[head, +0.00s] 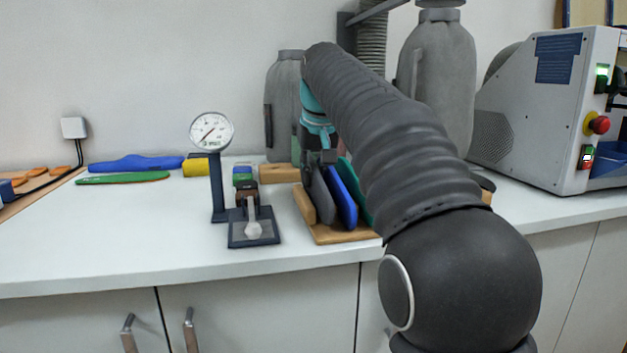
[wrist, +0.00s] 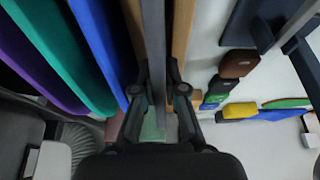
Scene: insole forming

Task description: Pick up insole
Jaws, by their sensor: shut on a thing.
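A grey insole (head: 321,200) stands upright at the left end of the wooden rack (head: 338,236). My gripper (head: 325,161) is at its top edge and shut on it. In the wrist view the grey insole (wrist: 153,45) runs between the two fingers of my gripper (wrist: 158,85). A blue insole (head: 344,198) stands beside it, and a green insole (head: 357,190) is partly hidden by my arm. The wrist view also shows a purple insole (wrist: 22,60) past the green one. I cannot tell whether the grey insole is clear of the rack bottom.
A dial gauge (head: 211,131) on a stand is left of the rack. Blue and green insoles (head: 122,179) lie flat at the back left, near a yellow block (head: 196,166). A machine (head: 545,110) stands at the right. The white counter's (head: 110,230) left front is clear.

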